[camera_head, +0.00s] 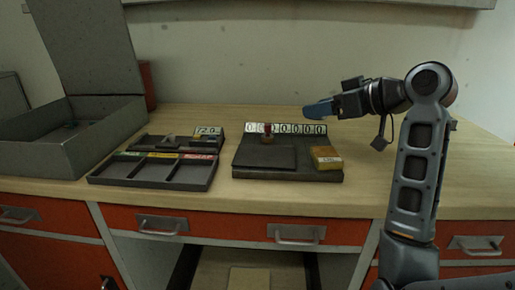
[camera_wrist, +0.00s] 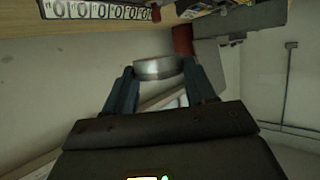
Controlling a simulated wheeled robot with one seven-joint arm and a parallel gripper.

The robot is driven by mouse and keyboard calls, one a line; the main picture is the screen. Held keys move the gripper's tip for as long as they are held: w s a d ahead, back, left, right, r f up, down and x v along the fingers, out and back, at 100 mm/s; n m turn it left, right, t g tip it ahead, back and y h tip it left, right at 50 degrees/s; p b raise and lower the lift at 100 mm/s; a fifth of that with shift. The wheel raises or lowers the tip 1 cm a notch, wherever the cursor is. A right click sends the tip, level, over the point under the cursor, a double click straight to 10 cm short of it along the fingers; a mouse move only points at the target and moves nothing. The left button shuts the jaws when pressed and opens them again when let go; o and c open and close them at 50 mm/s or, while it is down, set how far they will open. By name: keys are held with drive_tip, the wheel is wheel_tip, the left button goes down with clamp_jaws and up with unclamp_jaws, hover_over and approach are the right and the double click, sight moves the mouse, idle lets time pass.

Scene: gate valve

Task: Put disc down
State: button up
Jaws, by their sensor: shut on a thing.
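My gripper (camera_head: 318,111) is held out to the left above the wooden counter, level with the row of number plates (camera_head: 285,128) and to their right. In the wrist view my gripper (camera_wrist: 160,76) is shut on a silvery metal disc (camera_wrist: 158,68), which sits between the two blue fingertips. In the head view I cannot make out the disc; the fingers seem to hide it. The dark base plate (camera_head: 265,157) in front of the number plates carries a small red-topped part (camera_head: 268,130) and a yellow block (camera_head: 326,158).
A dark tray (camera_head: 154,183) with three compartments, marked green, yellow and red, lies left of the base plate. A grey open case (camera_head: 70,137) stands far left. The counter (camera_head: 400,205) is bare at the right.

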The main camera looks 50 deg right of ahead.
drive_tip(key=shift+w+d+r, duration=0.1)
drive_tip(key=shift+d+r, duration=0.15)
drive_tip(key=shift+r, duration=0.05)
drive_tip(key=shift+w, duration=0.1)
hover_over(269, 157)
wheel_tip(269, 157, down, 7)
drive_tip(key=shift+f, duration=1.8)
drive_tip(key=shift+f, duration=0.2)
drive_tip(key=o, duration=1.3)
drive_tip(key=shift+f, duration=0.15)
